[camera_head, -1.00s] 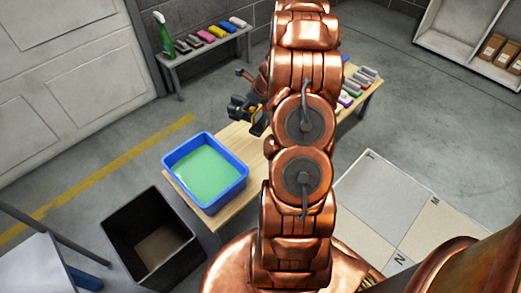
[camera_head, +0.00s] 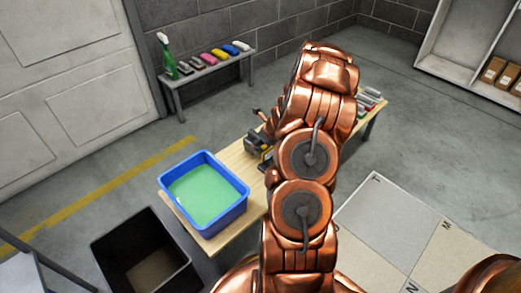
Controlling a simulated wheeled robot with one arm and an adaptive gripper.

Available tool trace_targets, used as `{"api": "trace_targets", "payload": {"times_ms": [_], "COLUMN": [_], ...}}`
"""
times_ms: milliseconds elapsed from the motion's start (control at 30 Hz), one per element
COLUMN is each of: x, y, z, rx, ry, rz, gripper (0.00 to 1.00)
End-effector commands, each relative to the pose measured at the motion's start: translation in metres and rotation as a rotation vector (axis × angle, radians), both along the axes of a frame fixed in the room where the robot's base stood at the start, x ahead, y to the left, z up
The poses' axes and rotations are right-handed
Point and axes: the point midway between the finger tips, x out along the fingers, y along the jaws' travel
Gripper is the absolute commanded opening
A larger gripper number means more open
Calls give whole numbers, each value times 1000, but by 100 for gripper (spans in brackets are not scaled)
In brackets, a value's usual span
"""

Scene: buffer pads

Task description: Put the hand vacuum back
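A dark grey and yellow object (camera_head: 256,145), which may be the hand vacuum, shows at the left edge of my arm, over the wooden table (camera_head: 238,160). It is partly hidden, and I cannot tell whether it rests on the table or is held. My copper arm fills the middle of the view and hides much of the table. My gripper is hidden behind the arm, so its fingers do not show.
A blue tub (camera_head: 165,183) of green liquid stands on the table's near left end. A black open bin (camera_head: 118,238) is beside it. Several small items lie at the table's far end. A small bench (camera_head: 205,72) holds a green spray bottle (camera_head: 166,58) and several coloured blocks.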

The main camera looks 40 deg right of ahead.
Motion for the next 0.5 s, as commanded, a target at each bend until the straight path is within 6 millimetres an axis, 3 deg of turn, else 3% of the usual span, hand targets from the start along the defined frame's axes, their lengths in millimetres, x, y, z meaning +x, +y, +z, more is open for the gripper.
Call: {"api": "trace_targets", "payload": {"times_ms": [200,500], "x": [0,0], "y": [0,0], "z": [-29,-29], "rx": [2,0], "ry": [-2,-1], "rz": [1,1], "gripper": [17,17]}}
